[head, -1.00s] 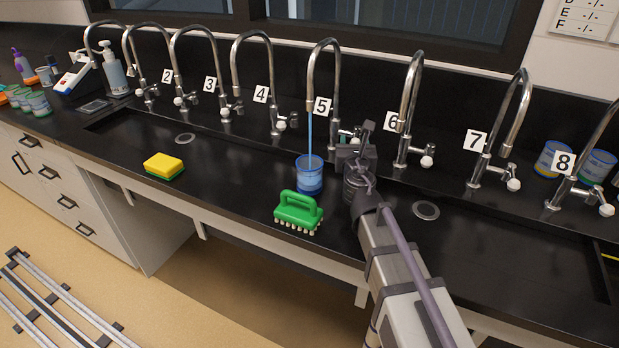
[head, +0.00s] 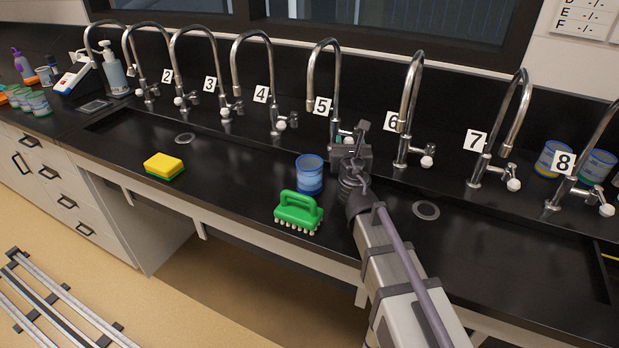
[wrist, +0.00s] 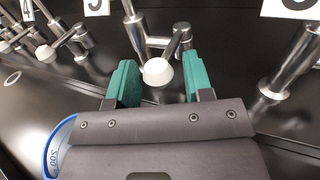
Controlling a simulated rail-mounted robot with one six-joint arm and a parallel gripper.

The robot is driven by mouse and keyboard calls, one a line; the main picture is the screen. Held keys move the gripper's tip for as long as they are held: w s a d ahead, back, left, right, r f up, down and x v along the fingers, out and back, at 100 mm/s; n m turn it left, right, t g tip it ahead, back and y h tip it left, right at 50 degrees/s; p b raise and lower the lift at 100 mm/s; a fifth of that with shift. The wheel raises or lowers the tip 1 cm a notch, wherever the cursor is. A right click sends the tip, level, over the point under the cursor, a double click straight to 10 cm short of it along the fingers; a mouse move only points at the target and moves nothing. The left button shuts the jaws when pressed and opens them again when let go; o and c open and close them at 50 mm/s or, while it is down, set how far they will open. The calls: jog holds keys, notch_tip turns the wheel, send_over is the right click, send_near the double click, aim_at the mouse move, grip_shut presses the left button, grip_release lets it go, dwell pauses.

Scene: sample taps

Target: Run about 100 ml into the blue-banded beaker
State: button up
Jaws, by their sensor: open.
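The blue-banded beaker (head: 309,175) stands upright in the black sink below the spout of tap 5 (head: 323,60). Bluish liquid shows in it, but I cannot read its level. No stream falls from the spout. The beaker's blue rim and part of its scale also show at the lower left of the wrist view (wrist: 58,145). My gripper (head: 348,138) is at tap 5's handle. In the wrist view my gripper (wrist: 157,84) has its green fingers apart, with the white handle knob (wrist: 158,71) between them; contact is not clear.
A green brush (head: 298,212) lies just in front of the beaker. A yellow sponge (head: 164,165) lies to the left. Tap 6 (head: 411,105) rises close to the right of my gripper. The sink floor between sponge and beaker is clear.

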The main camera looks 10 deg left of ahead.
jog(key=s, duration=0.6)
jog(key=shift+s+d, duration=0.4)
